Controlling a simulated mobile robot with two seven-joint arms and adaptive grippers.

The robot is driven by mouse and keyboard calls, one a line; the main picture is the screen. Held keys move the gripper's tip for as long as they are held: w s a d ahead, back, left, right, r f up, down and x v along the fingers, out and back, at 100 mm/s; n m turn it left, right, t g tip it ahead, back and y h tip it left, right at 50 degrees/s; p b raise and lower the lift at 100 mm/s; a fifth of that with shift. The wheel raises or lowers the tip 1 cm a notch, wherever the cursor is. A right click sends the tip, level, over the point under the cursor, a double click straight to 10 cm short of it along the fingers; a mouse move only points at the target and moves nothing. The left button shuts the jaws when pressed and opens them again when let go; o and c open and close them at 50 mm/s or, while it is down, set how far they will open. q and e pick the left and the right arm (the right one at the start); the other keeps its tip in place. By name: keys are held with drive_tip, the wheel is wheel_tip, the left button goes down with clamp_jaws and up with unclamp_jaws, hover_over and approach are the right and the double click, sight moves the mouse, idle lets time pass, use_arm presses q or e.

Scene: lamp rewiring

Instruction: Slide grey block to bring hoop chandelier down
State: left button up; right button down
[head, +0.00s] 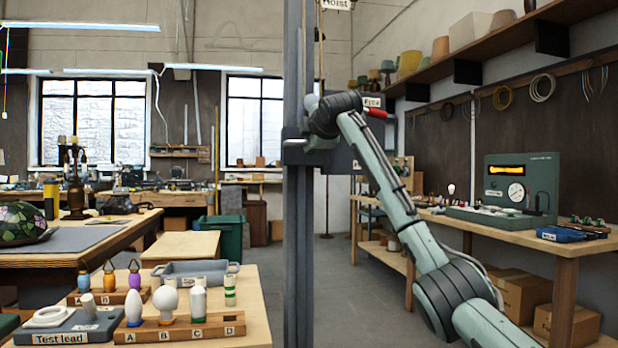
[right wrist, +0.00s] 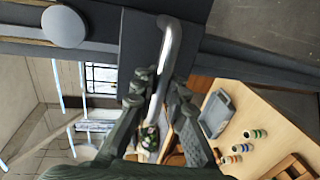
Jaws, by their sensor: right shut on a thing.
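The grey block (head: 292,132) sits on a tall dark upright rail (head: 298,240) in the middle of the head view. Its bent metal handle (right wrist: 168,50) shows in the right wrist view, in front of the block's dark face (right wrist: 138,35). My right gripper (head: 315,140) is at the block; in the right wrist view its fingers (right wrist: 157,98) are shut around the handle. My wrist partly hides the block's right side. A "Hoist" sign (head: 337,4) hangs at the top, cut by the frame. The hoop chandelier is not in view. My left gripper is not in view.
A red lever (head: 376,112) and a small "Free" sign (head: 372,102) are just right of my wrist. A low table with a bulb rack (head: 180,331) and grey tray (head: 195,270) stands left of the rail. A workbench (head: 545,240) runs along the right.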

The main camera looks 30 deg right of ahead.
drive_tip(key=shift+s+r, duration=0.1)
drive_tip(key=shift+r, duration=1.15)
drive_tip(key=c, duration=1.5)
unclamp_jaws()
drive_tip(key=shift+s+r, duration=0.1)
drive_tip(key=shift+r, duration=0.05)
drive_tip(key=shift+c, duration=0.2)
drive_tip(key=v, duration=1.1)
drive_tip(key=shift+s, duration=0.4)
drive_tip(key=shift+a, duration=0.1)
